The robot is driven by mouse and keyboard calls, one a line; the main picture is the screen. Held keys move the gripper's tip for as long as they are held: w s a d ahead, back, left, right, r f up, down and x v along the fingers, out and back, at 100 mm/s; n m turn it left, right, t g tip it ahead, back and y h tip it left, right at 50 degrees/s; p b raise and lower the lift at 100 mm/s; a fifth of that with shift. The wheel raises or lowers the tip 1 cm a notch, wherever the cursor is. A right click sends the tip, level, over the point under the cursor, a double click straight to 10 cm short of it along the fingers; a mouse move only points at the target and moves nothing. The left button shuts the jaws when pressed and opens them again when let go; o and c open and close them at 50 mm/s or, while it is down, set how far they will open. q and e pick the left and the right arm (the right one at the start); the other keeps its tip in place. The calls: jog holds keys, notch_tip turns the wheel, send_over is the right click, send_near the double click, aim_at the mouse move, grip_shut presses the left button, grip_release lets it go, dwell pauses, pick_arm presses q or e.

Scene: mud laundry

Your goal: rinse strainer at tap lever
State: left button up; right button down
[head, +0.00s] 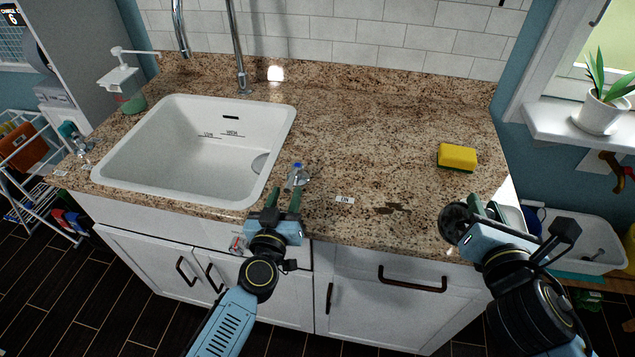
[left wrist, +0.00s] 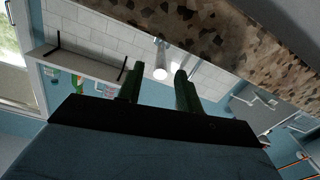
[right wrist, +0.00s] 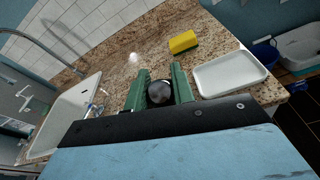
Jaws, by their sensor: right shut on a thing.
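My right gripper (head: 478,212) is shut on a dark round thing (head: 457,222), which looks like the strainer. It is held at the counter's front right, and its rounded dark part (right wrist: 160,93) shows between the green fingers in the right wrist view. The chrome tap lever (head: 298,178) with a blue top stands on the counter right of the white sink (head: 150,185). My left gripper (head: 285,202) is open and empty just in front of the lever. In the left wrist view a chrome piece (left wrist: 161,50), apparently the lever, shows beyond the parted fingers.
A curved chrome tap (head: 240,75) rises behind the sink. A second small chrome lever (head: 82,148) stands at the sink's left. A yellow sponge (head: 457,157) lies on the right of the counter. A white tray (right wrist: 230,73) is beside my right gripper.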

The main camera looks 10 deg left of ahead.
aim_at(289, 182)
pick_arm(q)
jog(key=shift+w, duration=2.1)
jog(key=shift+c, duration=0.3)
grip_shut()
